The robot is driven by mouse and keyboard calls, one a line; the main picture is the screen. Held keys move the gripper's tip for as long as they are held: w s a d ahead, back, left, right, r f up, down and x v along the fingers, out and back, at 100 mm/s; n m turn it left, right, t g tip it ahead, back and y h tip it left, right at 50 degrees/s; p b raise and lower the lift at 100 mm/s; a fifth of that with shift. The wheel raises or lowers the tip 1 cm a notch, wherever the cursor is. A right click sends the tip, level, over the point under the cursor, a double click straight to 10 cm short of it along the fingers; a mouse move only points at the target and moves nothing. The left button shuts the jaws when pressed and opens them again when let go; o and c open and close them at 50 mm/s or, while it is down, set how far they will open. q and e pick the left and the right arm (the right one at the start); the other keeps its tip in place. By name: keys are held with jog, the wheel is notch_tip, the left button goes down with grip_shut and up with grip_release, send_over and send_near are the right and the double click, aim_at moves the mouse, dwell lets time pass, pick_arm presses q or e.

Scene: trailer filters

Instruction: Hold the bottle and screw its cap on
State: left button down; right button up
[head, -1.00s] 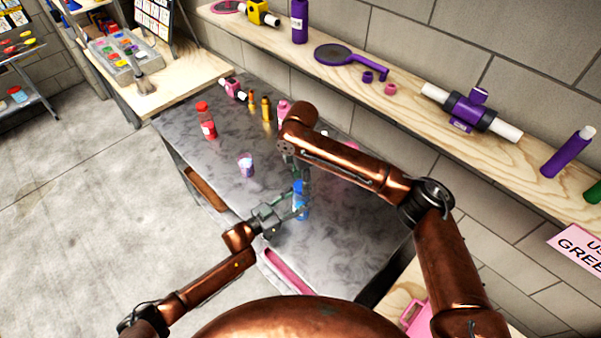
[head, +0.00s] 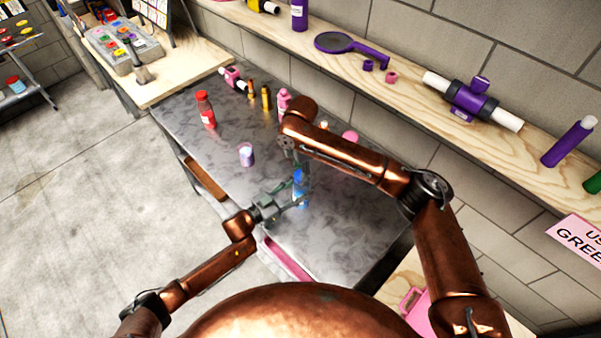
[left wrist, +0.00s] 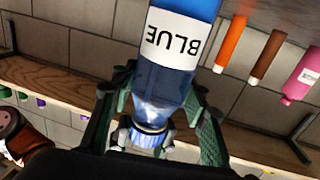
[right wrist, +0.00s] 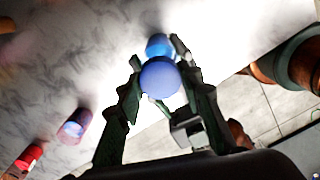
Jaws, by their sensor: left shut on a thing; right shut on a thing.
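A blue bottle (head: 299,188), labelled BLUE in the left wrist view (left wrist: 178,45), stands upright over the near part of the grey table (head: 340,236). My left gripper (head: 290,201) is shut around its upper part from the left side. My right gripper (head: 298,168) comes from above and is shut on the blue cap (right wrist: 160,77). In the right wrist view the cap sits between the fingertips, with part of the bottle (right wrist: 158,44) behind it. In the left wrist view the cap is by the bottle's neck (left wrist: 147,112); I cannot tell whether the threads are engaged.
A red bottle (head: 206,110), a purple-and-white cup (head: 246,155), two slim orange and brown bottles and a pink bottle (head: 284,99) stand farther back on the table. A wooden shelf (head: 408,75) with purple items runs along the wall.

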jog(key=c, duration=0.3)
jog(key=m, duration=0.3)
jog(key=shift+m, duration=0.4)
jog(key=m, duration=0.4)
jog(key=o, duration=1.3)
jog(key=shift+c, duration=0.2)
jog(key=shift+r, duration=2.25)
jog(key=shift+c, duration=0.2)
